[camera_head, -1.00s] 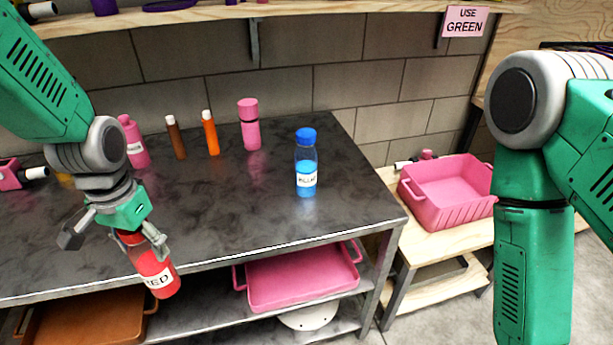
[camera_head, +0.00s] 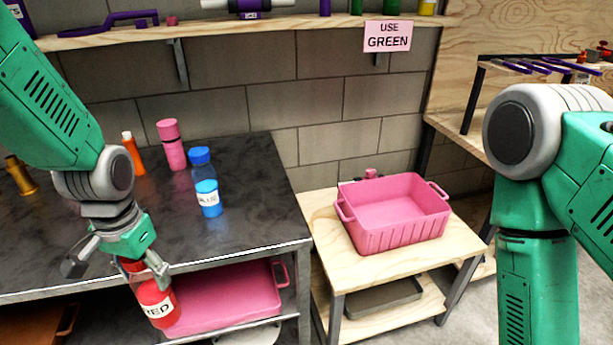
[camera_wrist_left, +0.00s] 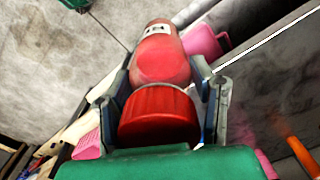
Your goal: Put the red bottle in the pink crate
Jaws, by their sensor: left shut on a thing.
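The red bottle (camera_head: 157,303) hangs slightly tilted in my left gripper (camera_head: 122,264), in front of the dark table's front edge. In the left wrist view, both fingers close around the red bottle (camera_wrist_left: 160,62) near its red cap. A pink crate (camera_head: 400,216) stands on the low wooden table at the right, to the right of the bottle; its inside looks empty. Another pink tray or crate (camera_head: 228,298) lies on the shelf under the dark table, partly behind the bottle. My right arm shows at the right, but its gripper is out of the picture.
On the dark table (camera_head: 255,195) stand a blue bottle (camera_head: 205,184), a pink bottle (camera_head: 171,145) and an orange one (camera_head: 133,153). A wall shelf (camera_head: 230,27) runs above. A sign (camera_head: 388,36) reads "USE GREEN".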

